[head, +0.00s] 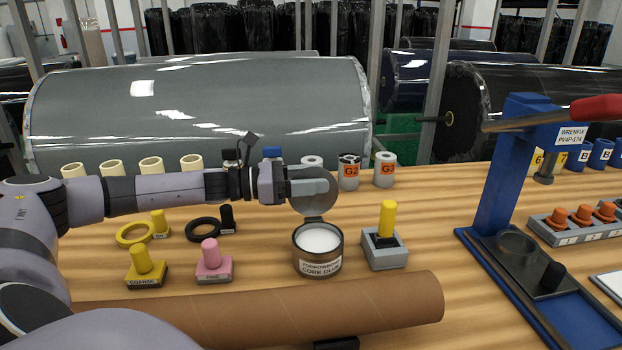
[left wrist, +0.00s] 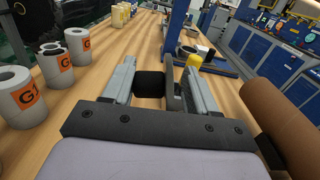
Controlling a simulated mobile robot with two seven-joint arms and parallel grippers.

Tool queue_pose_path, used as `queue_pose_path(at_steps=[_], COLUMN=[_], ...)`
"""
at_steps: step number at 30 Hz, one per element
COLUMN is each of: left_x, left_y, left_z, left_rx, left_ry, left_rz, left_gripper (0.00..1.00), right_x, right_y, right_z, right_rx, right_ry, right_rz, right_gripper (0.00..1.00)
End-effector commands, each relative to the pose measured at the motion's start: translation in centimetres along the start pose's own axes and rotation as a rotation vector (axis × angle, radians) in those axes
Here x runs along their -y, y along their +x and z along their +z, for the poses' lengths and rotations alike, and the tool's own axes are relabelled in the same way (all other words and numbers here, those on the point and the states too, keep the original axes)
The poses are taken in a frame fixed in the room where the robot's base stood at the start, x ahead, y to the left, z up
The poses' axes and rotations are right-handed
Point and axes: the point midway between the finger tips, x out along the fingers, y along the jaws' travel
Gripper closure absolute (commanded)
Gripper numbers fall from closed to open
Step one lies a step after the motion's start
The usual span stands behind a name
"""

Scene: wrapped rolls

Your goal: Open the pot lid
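The glue pot (head: 318,258) stands on the wooden table, labelled "CORE GLUE", with white contents showing. Its grey round lid (head: 314,192) is hinged up at the back rim and stands raised. My left gripper (head: 290,186) is at the raised lid, reaching in from the left. In the left wrist view its two fingers (left wrist: 158,88) are wide apart. A black knob (left wrist: 149,84) and the thin edge of the lid lie between them. I cannot tell whether the fingers touch the lid. My right gripper is not in view.
A cardboard tube (head: 270,312) lies in front of the pot. A yellow-handled tool in a grey holder (head: 385,248) stands right of it. Pink and yellow stamps (head: 212,262) are left. Labelled rolls (head: 384,170) stand behind. A blue press (head: 505,170) is at right.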

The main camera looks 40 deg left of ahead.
Motion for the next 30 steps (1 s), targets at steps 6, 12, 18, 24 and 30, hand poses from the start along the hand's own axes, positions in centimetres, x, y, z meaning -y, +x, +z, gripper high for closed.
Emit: queue_pose_path(at_steps=[6,12,18,24,30], left_x=[0.0,0.0,-0.1,-0.1,0.0], left_y=[-1.2,-3.8,-6.0,-7.1,-7.2], left_z=[-0.4,-0.5,-0.2,0.0,0.1], left_rx=[-0.005,-0.008,-0.005,-0.001,0.000], left_ry=[-0.002,0.000,0.001,0.002,0.001], left_rz=[0.000,0.000,0.001,0.001,0.001], left_gripper=[0.43,0.43,0.43,0.43,0.43], right_x=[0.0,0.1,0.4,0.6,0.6], right_y=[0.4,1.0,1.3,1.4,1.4], right_z=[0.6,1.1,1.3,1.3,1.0], right_rx=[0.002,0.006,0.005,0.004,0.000], right_ry=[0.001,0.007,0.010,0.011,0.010], right_rz=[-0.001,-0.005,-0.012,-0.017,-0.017], right_gripper=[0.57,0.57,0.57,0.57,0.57])
